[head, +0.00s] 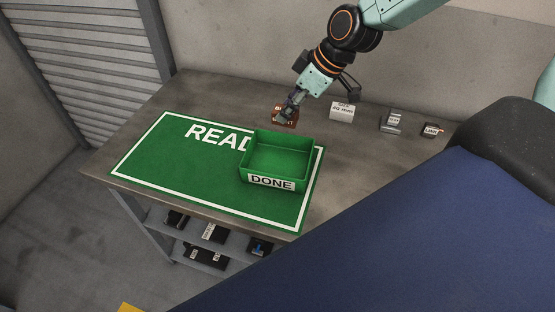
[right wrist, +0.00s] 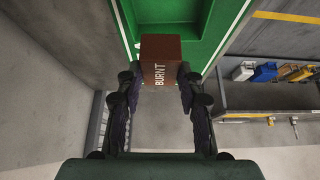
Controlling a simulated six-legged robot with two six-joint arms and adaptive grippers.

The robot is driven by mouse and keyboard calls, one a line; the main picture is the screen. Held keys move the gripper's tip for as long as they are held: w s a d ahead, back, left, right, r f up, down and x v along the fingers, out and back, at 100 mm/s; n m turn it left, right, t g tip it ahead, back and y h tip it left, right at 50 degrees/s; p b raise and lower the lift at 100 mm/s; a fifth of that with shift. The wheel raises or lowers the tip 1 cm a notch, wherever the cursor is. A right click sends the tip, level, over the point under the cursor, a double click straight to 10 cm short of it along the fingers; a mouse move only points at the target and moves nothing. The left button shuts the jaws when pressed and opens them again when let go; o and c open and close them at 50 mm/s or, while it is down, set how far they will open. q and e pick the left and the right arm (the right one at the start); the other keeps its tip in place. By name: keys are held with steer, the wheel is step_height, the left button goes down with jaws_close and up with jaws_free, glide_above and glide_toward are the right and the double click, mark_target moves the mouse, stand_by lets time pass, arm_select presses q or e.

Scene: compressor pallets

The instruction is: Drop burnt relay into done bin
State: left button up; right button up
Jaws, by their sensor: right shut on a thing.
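The burnt relay (right wrist: 160,60) is a brown-red block marked "BURNT" in the right wrist view. It also shows in the head view (head: 279,118), partly covered by my gripper. My right gripper (head: 290,108) is shut on it, with one finger on each side in the right wrist view (right wrist: 159,92). In the head view the relay appears just behind the far rim of the done bin. The done bin (head: 271,182) is an open green box with a "DONE" label and looks empty. It also shows in the right wrist view (right wrist: 195,14). My left gripper is not in view.
The bin stands on a green mat (head: 160,160) with a white border on the grey table (head: 190,93). A white labelled item (head: 342,111) and two small labelled parts (head: 392,122), (head: 432,130) stand at the back right. Dark labelled boxes (head: 213,232) lie on shelves below.

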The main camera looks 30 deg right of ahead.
mark_target(289, 125)
steer(key=shift+s+f+b, duration=0.1)
steer(key=shift+f+b, duration=0.2)
steer(key=shift+f, duration=0.2)
steer(key=f+b, duration=0.1)
steer(key=f, duration=0.1)
steer(key=w+f+b, duration=0.1)
steer(key=b, duration=0.1)
steer(key=shift+f, duration=0.4)
steer(key=shift+s+f+b, duration=0.2)
steer(key=shift+f+b, duration=0.05)
steer(key=shift+b, duration=0.25)
steer(key=shift+s+f+b, duration=0.2)
steer(key=shift+b, duration=0.1)
steer(key=shift+w+d+f, duration=0.1)
steer(key=shift+w+d, duration=0.05)
steer(key=shift+w, duration=0.15)
steer(key=o, duration=1.2)
steer(key=shift+s, duration=0.25)
steer(key=shift+o, duration=0.2)
steer(key=shift+w, duration=0.15)
